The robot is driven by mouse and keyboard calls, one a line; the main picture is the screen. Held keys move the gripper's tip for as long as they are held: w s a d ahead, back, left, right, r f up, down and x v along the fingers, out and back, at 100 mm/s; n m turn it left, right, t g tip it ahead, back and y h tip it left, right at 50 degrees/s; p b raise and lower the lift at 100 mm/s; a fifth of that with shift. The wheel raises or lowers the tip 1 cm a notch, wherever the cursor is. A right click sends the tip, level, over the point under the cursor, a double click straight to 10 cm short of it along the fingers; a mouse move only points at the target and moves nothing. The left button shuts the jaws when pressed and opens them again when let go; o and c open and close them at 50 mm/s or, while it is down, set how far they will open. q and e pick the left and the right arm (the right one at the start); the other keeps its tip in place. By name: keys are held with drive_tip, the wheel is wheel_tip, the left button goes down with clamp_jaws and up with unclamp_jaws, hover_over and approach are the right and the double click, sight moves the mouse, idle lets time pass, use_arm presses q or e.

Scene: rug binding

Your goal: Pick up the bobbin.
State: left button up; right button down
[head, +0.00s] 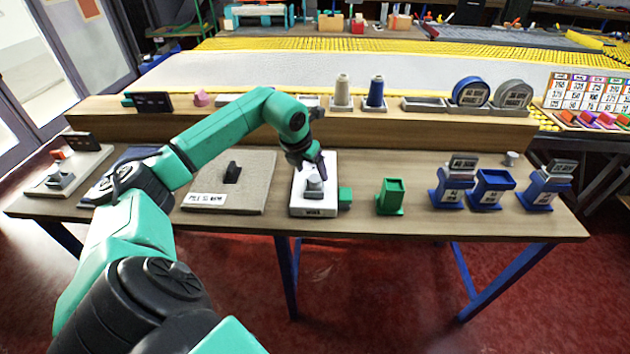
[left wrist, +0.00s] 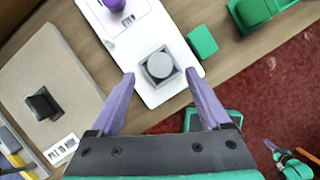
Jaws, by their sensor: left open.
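A short grey round piece, which looks like the bobbin (head: 314,186), stands in a square grey holder on a white board (head: 300,201) on the table. The bobbin also shows in the left wrist view (left wrist: 161,66), with the holder (left wrist: 149,77) around it. My left gripper (head: 318,172) is open and empty over the board, pointing down. In the left wrist view its purple fingers (left wrist: 160,77) lie on either side of the bobbin, apparently still above it. A purple piece (left wrist: 115,4) at the board's far end is cut off.
A green block (head: 345,197) adjoins the board's right side, with a green bin (head: 390,197) further right. A beige mat (head: 256,191) with a black piece (head: 232,172) lies left. Thread cones (head: 342,90) stand on the raised shelf behind. Blue bins (head: 490,190) stand at right.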

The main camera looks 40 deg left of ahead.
sight(315, 178)
use_arm(q)
drive_tip(key=p+x, duration=0.1)
drive_tip(key=x, duration=0.3)
drive_tip(key=shift+f, duration=0.1)
clamp_jaws()
